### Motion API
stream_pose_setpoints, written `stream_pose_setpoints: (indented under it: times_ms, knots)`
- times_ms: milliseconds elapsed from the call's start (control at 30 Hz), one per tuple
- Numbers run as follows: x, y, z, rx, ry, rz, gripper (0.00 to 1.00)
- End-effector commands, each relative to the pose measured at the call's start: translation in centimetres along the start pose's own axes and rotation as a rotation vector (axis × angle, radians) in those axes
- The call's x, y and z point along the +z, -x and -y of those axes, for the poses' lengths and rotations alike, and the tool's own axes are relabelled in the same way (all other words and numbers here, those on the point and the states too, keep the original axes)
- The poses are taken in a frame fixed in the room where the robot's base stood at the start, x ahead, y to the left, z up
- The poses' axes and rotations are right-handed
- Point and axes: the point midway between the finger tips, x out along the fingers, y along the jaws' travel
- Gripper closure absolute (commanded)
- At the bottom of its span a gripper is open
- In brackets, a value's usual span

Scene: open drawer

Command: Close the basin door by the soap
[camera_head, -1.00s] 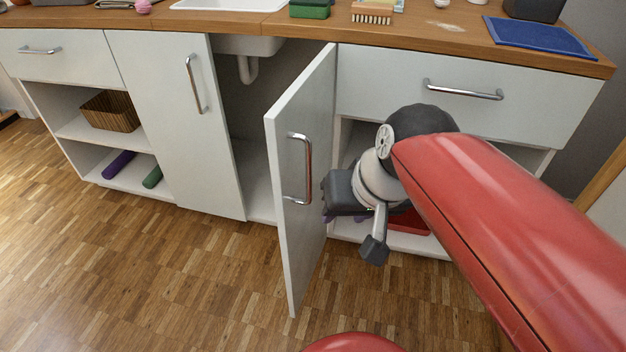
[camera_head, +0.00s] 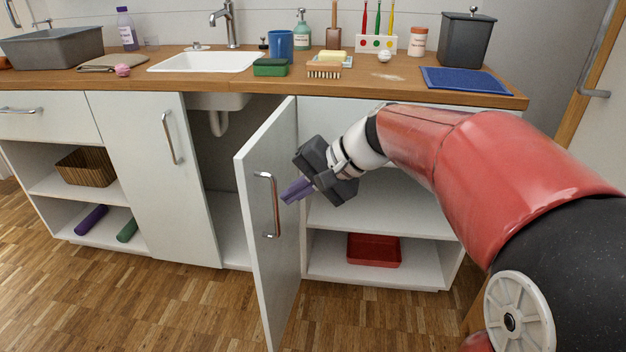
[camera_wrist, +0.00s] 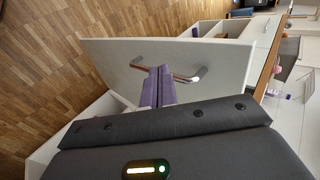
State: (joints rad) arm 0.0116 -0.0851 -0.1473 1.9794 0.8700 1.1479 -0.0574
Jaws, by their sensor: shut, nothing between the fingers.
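The white basin door (camera_head: 262,285) stands open below the white basin (camera_head: 205,62), swung out from its right side. Its outer face carries a metal bar handle (camera_head: 268,205), which also shows in the wrist view (camera_wrist: 187,78). My gripper (camera_head: 290,192) is on the outer side of the door, to the right of the handle in the head view. Its purple fingers are together and empty. In the wrist view the fingers (camera_wrist: 158,78) reach toward the handle; I cannot tell whether they touch it.
A closed white door (camera_head: 150,200) is left of the open cabinet. Open shelves with a red tray (camera_head: 374,250) are to the right, below a partly hidden drawer front. A soap bottle (camera_head: 302,35) and a brush (camera_head: 324,73) stand on the wooden counter. Floor before the cabinets is clear.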

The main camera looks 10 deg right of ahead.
Motion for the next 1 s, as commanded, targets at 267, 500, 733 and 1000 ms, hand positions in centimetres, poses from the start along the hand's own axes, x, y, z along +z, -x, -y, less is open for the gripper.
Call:
stream_pose_setpoints:
  times_ms: [267, 500, 733, 1000]
  knots:
    - [0.1, -4.1, 1.8, 0.001, 0.004, 0.002, 1.00]
    - [0.0, -5.2, 2.7, 0.001, 0.002, -0.001, 1.00]
    - [0.0, -5.2, 2.7, 0.001, 0.001, -0.001, 1.00]
    - [0.1, -5.5, 3.0, 0.001, -0.012, -0.016, 1.00]
